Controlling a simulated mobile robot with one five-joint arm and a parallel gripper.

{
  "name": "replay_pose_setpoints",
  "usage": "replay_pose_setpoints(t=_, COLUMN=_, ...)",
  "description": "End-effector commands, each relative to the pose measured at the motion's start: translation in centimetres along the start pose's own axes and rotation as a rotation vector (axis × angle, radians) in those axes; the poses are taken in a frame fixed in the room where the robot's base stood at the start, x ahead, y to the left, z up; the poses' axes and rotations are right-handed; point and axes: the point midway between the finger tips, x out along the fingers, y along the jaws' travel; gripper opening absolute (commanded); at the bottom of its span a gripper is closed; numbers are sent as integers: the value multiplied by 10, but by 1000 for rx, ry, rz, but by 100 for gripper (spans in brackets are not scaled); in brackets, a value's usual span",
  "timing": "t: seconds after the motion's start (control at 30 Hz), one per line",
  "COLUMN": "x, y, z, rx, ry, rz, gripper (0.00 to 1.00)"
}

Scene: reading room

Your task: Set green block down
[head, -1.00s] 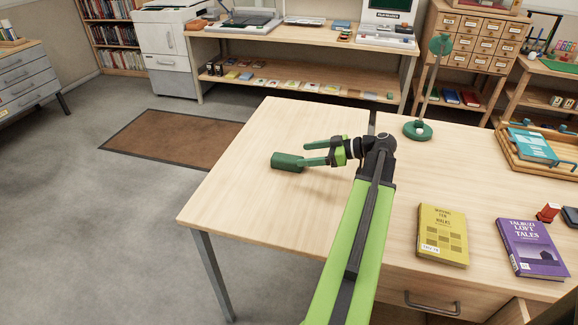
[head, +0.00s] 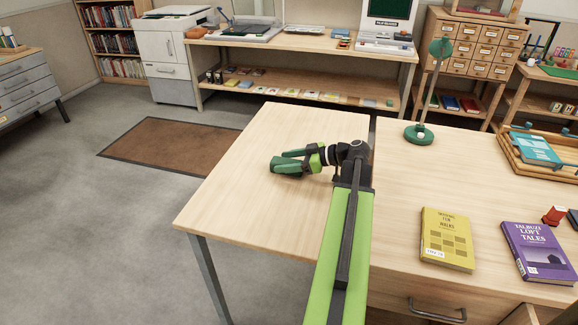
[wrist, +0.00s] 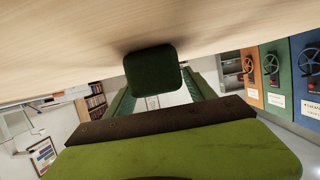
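My gripper (head: 289,160) reaches in from the right, low over the table. Its fingers lie along both sides of the block and look shut on it. The finger on the near side is partly merged with the block in the head view.
A yellow book (head: 446,240) and a purple book (head: 537,252) lie to the right. A green lamp (head: 418,134) stands at the back, and a tray with a teal book (head: 536,149) is at the far right. The table around the block is clear.

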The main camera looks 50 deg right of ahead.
Motion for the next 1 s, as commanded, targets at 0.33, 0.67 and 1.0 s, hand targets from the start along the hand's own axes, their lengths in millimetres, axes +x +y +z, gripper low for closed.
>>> replay_pose_setpoints(t=0.33, x=0, y=0, z=0, rx=0, ry=0, rz=0, gripper=16)
replay_pose_setpoints(t=0.67, x=0, y=0, z=0, rx=-1, ry=0, rz=0, gripper=0)
replay_pose_setpoints(t=1.0, x=-2, y=0, z=-5, rx=-1, ry=2, rz=-1, gripper=0)
